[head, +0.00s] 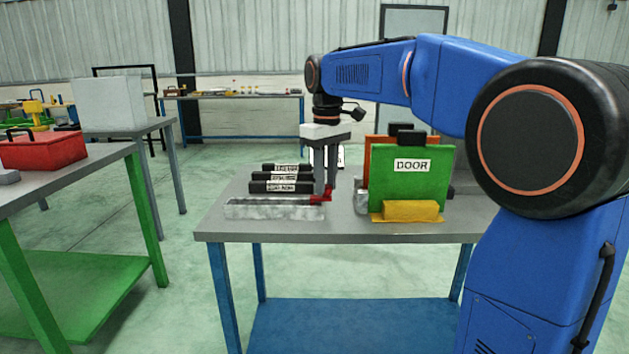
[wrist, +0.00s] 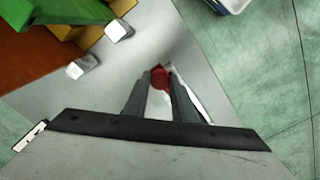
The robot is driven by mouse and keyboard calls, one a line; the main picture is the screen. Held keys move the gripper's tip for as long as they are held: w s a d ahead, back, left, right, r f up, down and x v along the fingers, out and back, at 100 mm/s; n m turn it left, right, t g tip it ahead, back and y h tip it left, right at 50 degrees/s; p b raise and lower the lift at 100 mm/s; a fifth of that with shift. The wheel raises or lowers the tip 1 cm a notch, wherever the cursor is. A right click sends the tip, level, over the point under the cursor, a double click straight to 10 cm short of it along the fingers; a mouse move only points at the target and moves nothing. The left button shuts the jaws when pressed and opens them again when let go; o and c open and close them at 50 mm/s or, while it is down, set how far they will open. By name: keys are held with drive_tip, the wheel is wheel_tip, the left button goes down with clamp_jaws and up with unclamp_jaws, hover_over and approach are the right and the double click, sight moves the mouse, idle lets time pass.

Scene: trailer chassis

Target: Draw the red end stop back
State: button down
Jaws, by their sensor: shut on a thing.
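The red end stop (head: 321,197) is at the right end of a pale grey channel (head: 272,209) on the table. My gripper (head: 325,190) reaches straight down and is shut on the red end stop. In the wrist view the red end stop (wrist: 160,78) shows between the fingertips of my gripper (wrist: 161,80). Part of it is hidden by the fingers. Whether it touches the channel is hard to tell.
Several black labelled bars (head: 282,187) lie behind the channel. A green panel marked DOOR (head: 412,185) stands to the right, with a yellow block (head: 408,211) at its foot and an orange panel (head: 376,150) behind. The table's front right is clear.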

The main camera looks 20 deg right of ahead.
drive_tip(key=shift+s+d, duration=0.25)
drive_tip(key=shift+d, duration=0.6)
drive_tip(key=c, duration=1.5)
unclamp_jaws()
drive_tip(key=shift+d, duration=0.15)
drive_tip(key=shift+o, duration=0.2)
wheel_tip(320, 180, up, 17)
drive_tip(key=shift+r, duration=0.2)
drive_tip(key=s+d+f+m+t, duration=0.1)
drive_tip(key=s+f+m+t, duration=0.1)
drive_tip(key=s+f, duration=1.3)
drive_tip(key=s+d+f+m+t, duration=0.1)
drive_tip(key=s+f+m+t, duration=0.1)
drive_tip(key=s+f, duration=1.3)
wheel_tip(320, 180, down, 6)
drive_tip(key=shift+s+f+m+t, duration=0.2)
drive_tip(key=shift+s+m+t, duration=0.2)
drive_tip(key=shift+m, duration=0.3)
